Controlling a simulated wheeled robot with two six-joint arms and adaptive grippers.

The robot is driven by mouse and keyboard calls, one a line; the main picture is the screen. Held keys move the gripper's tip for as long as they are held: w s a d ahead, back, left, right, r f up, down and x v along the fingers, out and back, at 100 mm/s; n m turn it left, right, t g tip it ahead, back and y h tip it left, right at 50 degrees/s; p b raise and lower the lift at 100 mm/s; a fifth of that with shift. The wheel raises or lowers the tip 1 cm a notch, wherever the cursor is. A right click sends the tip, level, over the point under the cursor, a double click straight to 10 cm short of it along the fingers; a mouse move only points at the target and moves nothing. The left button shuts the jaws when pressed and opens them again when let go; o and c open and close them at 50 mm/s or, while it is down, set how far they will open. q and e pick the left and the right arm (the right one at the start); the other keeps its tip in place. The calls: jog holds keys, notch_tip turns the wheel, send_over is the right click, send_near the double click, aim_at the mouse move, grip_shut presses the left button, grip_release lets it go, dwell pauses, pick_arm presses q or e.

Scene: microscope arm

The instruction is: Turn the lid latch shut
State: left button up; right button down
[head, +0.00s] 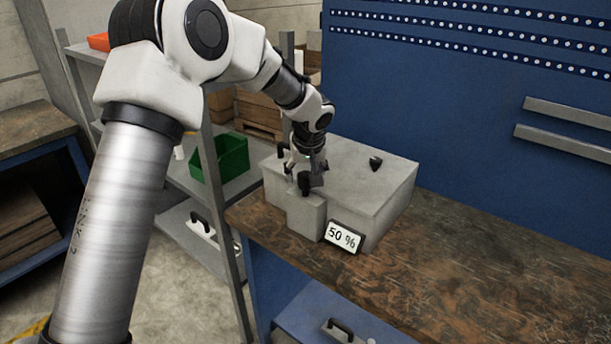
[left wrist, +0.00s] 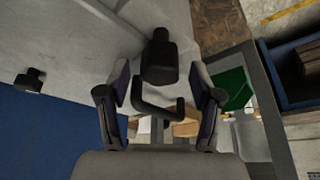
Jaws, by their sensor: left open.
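A grey box with a lid (head: 350,170) stands on the workbench. A black knob-like latch (head: 304,183) sits at its front left, above a raised grey block; in the left wrist view the latch (left wrist: 160,58) is large and near. My left gripper (head: 306,168) is over this corner, pointing down. In the left wrist view my left gripper (left wrist: 161,85) is open, with one finger on each side of the latch and visible gaps to both. A black U-shaped handle (left wrist: 158,107) also shows between the fingers. My right gripper is not in view.
A second black knob (head: 375,163) stands on the box top. A sign reading 50 % (head: 343,237) leans at the box front. A blue pegboard wall (head: 450,90) rises behind. The brown bench top (head: 470,270) is clear to the right. A green bin (head: 220,158) is on the shelf at left.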

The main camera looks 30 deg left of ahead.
pick_arm(q)
jog(key=v, duration=1.1)
jog(key=shift+s, duration=0.1)
